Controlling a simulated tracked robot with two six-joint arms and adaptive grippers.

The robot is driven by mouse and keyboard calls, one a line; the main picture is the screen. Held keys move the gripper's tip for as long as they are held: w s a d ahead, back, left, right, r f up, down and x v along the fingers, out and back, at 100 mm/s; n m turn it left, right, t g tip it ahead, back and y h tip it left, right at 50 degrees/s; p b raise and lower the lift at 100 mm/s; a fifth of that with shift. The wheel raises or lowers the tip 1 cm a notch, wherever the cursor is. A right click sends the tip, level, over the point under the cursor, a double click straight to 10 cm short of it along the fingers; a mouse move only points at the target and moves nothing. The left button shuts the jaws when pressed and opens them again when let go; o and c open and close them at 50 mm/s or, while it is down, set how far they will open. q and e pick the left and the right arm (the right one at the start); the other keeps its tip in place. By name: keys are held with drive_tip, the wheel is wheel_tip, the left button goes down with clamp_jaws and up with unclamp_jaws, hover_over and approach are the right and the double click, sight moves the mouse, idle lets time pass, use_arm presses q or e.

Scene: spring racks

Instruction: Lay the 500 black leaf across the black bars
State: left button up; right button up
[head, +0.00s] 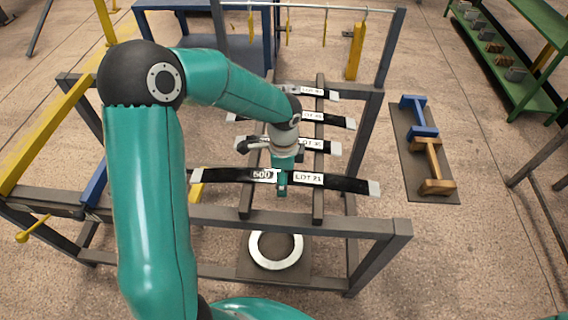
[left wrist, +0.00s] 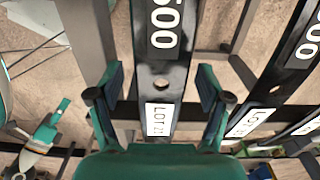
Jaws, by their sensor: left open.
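The 500 black leaf (head: 340,183) is a long, slightly bowed dark strip with pale ends and white labels, "500" and "LOT 21". In the head view it lies crosswise over the two black bars (head: 319,205), nearest the front of the rack. My left gripper (head: 282,188) is over its middle. In the left wrist view the open fingers (left wrist: 161,88) stand on either side of the leaf (left wrist: 160,65), with gaps to its edges; a round hole shows between them. Whether the leaf touches both bars is hard to tell. My right gripper is not in view.
Several similar leaves (head: 325,121) lie across the bars behind. The rack's front rail (head: 340,224) is close. A pale ring (head: 275,264) lies low under the rack. A mat (head: 408,160) with blue and brown stands is at right, and green shelves (head: 520,85) stand beyond.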

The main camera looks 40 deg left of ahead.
use_arm(q)
wheel_tip(320, 180, up, 12)
drive_tip(key=shift+f, duration=0.15)
drive_tip(key=shift+w, duration=0.1)
idle(0.6)
